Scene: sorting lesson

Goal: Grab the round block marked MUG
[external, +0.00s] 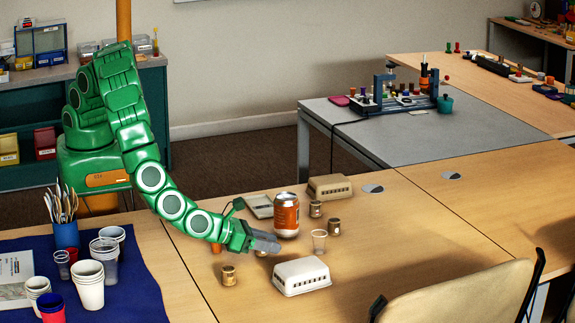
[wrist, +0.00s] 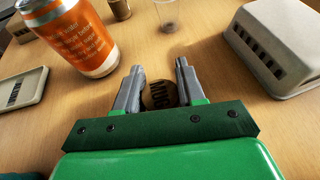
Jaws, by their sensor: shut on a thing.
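A round brown wooden block (wrist: 160,96) with dark letters that look like MUG sits between the two grey fingers of my gripper (wrist: 160,70) in the wrist view. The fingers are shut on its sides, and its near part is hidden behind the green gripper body. In the external view my gripper (external: 268,243) is low over the wooden table, just in front of the orange can. The block is mostly hidden by the fingers there.
The orange can (external: 286,215) stands close behind my gripper. A white slotted box (external: 301,277) is in front, a clear cup (external: 319,241) to the right. A tan slotted box (external: 330,187) is farther back.

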